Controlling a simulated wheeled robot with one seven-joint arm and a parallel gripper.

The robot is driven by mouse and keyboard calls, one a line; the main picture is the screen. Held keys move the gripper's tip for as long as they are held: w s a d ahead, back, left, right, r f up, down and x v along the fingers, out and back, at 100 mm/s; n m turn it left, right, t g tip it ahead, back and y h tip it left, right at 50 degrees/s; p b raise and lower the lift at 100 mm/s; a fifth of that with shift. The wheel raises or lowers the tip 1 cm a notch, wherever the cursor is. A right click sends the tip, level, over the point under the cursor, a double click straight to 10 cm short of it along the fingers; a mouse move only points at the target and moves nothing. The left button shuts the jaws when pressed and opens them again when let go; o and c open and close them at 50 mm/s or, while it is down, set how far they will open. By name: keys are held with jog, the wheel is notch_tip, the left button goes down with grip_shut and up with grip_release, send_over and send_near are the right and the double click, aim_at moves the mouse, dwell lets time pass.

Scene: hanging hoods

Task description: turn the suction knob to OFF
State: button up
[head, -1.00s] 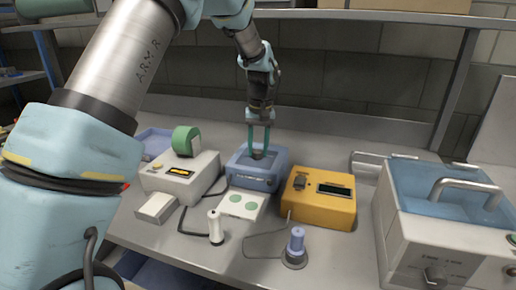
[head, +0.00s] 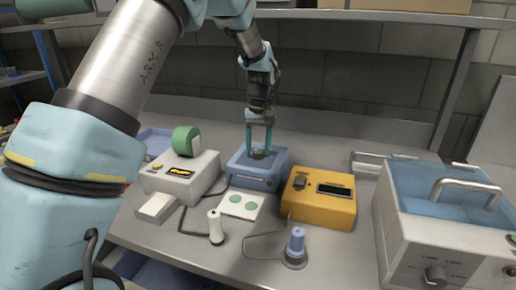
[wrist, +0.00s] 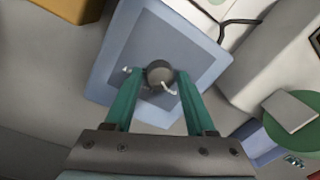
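A blue box (head: 244,175) stands on the bench with a round dark grey knob (head: 258,154) on its top. In the wrist view the knob (wrist: 160,74) has a pale pointer slanting to the lower right, and a small white mark lies left of it. I cannot read any label. My gripper (head: 258,149) points down over the box, its green fingers on either side of the knob. In the wrist view the fingertips of my gripper (wrist: 161,78) look spread, close beside the knob; firm contact does not show.
A white device with a green roll (head: 187,140) stands left, and a yellow box (head: 320,205) right. A white machine (head: 410,225) with a blue lid and its own front knob (head: 435,277) is far right. A white holder (head: 215,228) and a blue-topped stand (head: 296,245) are in front.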

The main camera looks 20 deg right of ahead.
aim_at(259, 151)
jog(key=shift+o, duration=1)
jog(key=shift+r, duration=0.15)
notch_tip(259, 151, up, 10)
jog(key=b, duration=0.2)
jog(key=shift+d+r, duration=0.25)
